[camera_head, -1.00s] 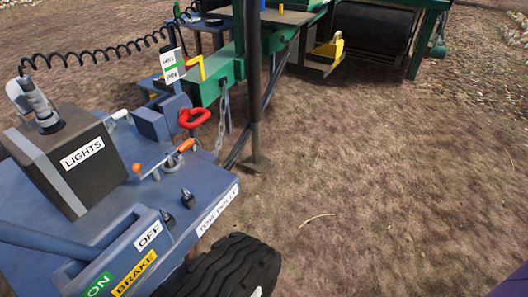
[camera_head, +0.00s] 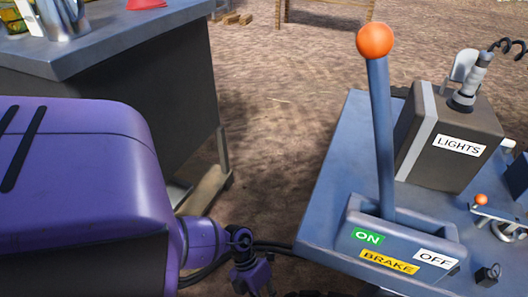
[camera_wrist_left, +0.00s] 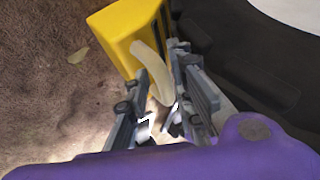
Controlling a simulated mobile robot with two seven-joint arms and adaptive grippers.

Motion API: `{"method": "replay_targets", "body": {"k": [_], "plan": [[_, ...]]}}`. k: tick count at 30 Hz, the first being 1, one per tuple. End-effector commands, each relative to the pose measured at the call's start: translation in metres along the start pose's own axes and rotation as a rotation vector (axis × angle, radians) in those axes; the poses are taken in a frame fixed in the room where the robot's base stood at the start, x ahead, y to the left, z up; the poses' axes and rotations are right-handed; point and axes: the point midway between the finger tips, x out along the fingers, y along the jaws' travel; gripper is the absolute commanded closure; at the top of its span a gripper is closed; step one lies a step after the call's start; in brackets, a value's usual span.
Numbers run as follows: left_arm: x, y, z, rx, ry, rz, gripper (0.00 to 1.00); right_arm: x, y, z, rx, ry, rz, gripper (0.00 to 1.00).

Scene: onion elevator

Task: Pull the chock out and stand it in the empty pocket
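The yellow chock (camera_wrist_left: 122,32) shows in the left wrist view, on brown soil close against a black tyre (camera_wrist_left: 265,85). A pale curved handle (camera_wrist_left: 152,72) rises from it toward my wrist. My left gripper (camera_wrist_left: 163,75) has one finger on each side of this handle, very near it. I cannot tell whether the fingers press on it. The chock and any empty pocket are not in the head view. My right gripper is not in view.
The blue machine (camera_head: 330,190) stands at right, with an orange-knobbed brake lever (camera_head: 383,135) and a LIGHTS box (camera_head: 450,150). A grey-topped workbench (camera_head: 150,38) stands at left. Bare soil (camera_head: 290,110) lies between them.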

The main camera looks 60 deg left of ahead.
Motion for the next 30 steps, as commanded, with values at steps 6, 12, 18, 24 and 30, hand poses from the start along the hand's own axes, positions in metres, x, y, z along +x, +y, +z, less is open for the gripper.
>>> {"method": "replay_targets", "body": {"k": [6, 12, 18, 24, 30], "plan": [[0.0, 0.0, 0.0, 0.0, 0.0, 0.0, 0.9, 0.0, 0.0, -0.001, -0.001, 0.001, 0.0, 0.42], [-0.001, 0.0, 0.0, 0.001, 0.0, 0.0, 1.0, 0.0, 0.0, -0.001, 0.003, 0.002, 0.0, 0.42], [-0.001, 0.001, 0.0, 0.002, -0.001, 0.002, 1.0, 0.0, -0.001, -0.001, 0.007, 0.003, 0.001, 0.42], [-0.002, 0.003, 0.0, 0.004, -0.001, 0.004, 1.0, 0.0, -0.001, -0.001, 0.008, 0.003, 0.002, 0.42], [-0.007, 0.011, -0.001, 0.004, -0.001, 0.009, 1.0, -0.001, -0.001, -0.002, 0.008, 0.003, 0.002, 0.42]]}}
